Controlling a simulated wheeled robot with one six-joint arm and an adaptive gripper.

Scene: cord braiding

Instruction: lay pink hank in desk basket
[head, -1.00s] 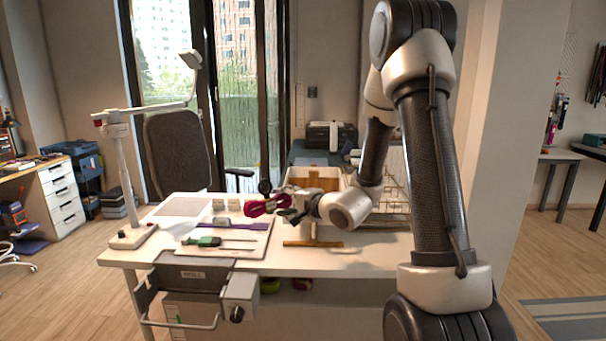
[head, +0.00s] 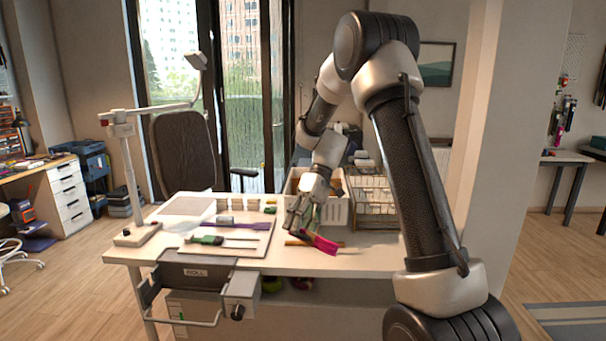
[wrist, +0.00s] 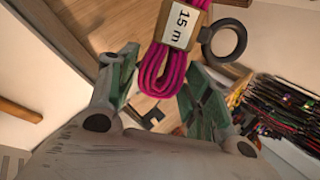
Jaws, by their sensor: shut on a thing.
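The pink hank (head: 322,243) hangs from my gripper (head: 300,218) above the front of the white desk. In the wrist view, the pink hank (wrist: 160,78) has a paper band reading "15 m" and a dark ring beside it. My gripper (wrist: 158,88) is shut on the hank, with a green-grey finger on each side. A wire basket (head: 375,196) stands at the back right of the desk. A white bin (head: 337,208) stands left of it, behind my gripper and partly hidden by my arm. The hank is outside both.
A pale board (head: 220,245) with a green-handled tool (head: 205,239) and a purple strip (head: 240,225) lies on the left of the desk. A wooden piece (head: 297,243) lies near the hank. A lamp (head: 130,170) stands at the left end.

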